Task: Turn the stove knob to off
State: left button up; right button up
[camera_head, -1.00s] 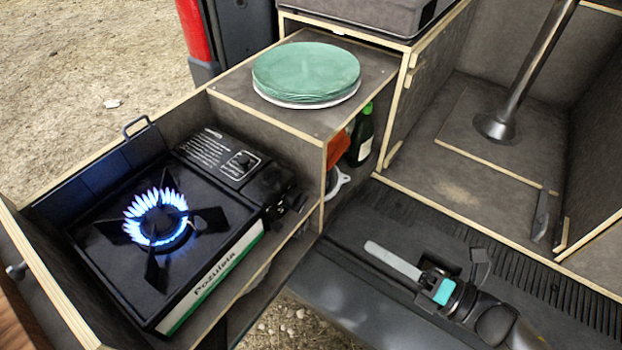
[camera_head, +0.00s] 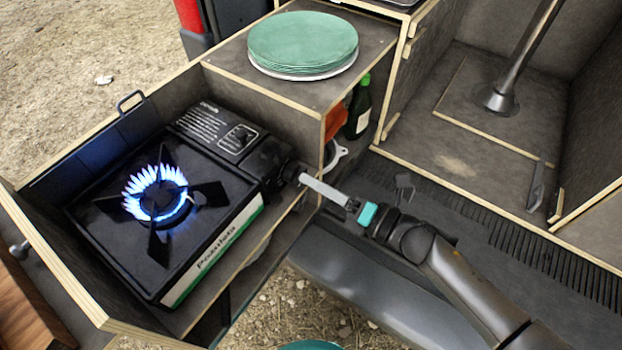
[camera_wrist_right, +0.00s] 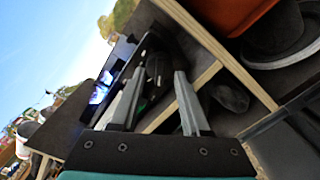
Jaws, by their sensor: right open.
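The black camping stove (camera_head: 240,195) sits in the wooden pull-out box at left, with a blue flame (camera_head: 157,193) burning in a ring on its burner. The stove's black knob (camera_head: 291,172) is on its right end, partly hidden by my fingers. My right gripper (camera_head: 304,179) comes in from the lower right with its fingertips close to the knob; I cannot tell whether they touch it. In the right wrist view my gripper (camera_wrist_right: 160,73) has its two fingers apart, pointing at the dark end of the stove. My left gripper is not in view.
A stack of green plates (camera_head: 303,42) stands on the wooden shelf above. A green bottle (camera_head: 358,108) and an orange item (camera_head: 336,122) are in the compartment beside the knob. The box's wooden edges run close below the gripper. A teal curved edge shows at the bottom.

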jog(key=shift+x, duration=0.8)
jog(key=shift+c, duration=0.3)
grip_shut()
